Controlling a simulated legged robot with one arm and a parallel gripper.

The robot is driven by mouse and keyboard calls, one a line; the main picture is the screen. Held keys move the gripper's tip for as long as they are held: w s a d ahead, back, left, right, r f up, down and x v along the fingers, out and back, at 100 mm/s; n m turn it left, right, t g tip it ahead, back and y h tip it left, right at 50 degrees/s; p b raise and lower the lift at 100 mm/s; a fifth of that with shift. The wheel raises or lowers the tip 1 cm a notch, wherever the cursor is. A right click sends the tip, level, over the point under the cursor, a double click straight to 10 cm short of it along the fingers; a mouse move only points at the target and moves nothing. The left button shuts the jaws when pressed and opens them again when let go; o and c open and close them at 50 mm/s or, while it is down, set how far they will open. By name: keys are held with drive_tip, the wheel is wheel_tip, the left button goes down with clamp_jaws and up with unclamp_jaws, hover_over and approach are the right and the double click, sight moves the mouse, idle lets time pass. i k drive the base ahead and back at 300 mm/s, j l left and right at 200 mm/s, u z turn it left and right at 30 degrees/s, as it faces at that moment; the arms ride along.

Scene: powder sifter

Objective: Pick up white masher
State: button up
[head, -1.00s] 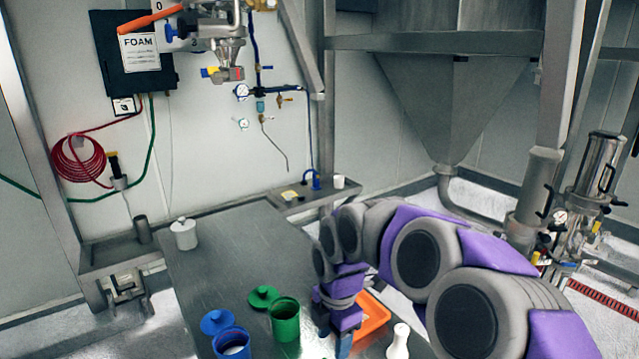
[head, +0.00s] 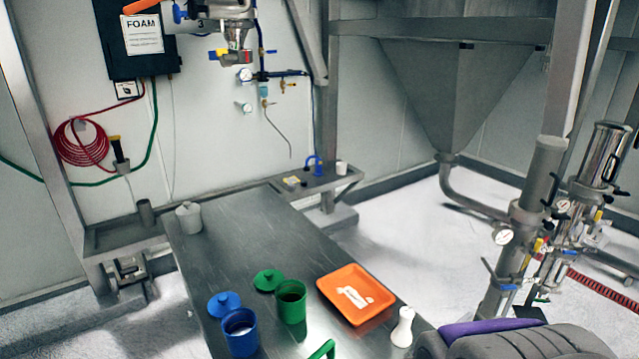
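A white pestle-shaped piece (head: 402,327), which I take for the white masher, stands upright on the metal table (head: 240,215) near its right edge. It has a narrow neck and a wider base. It stands just to the right of an orange tray (head: 338,312) and apart from it. My gripper is out of view. Only a grey and purple part of my arm shows at the bottom right, close to the masher in the picture.
A blue cup (head: 240,343) and green cup (head: 291,303) stand left of the tray, with a blue lid (head: 223,304) and green lid (head: 268,280) behind them. The table's middle is clear.

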sight(401, 337)
drive_tip(key=l+u, duration=0.7)
drive_tip(key=l, duration=0.2)
drive_tip(key=k+l+u, duration=0.1)
drive_tip(key=l+u, duration=0.25)
drive_tip(key=l, duration=0.1)
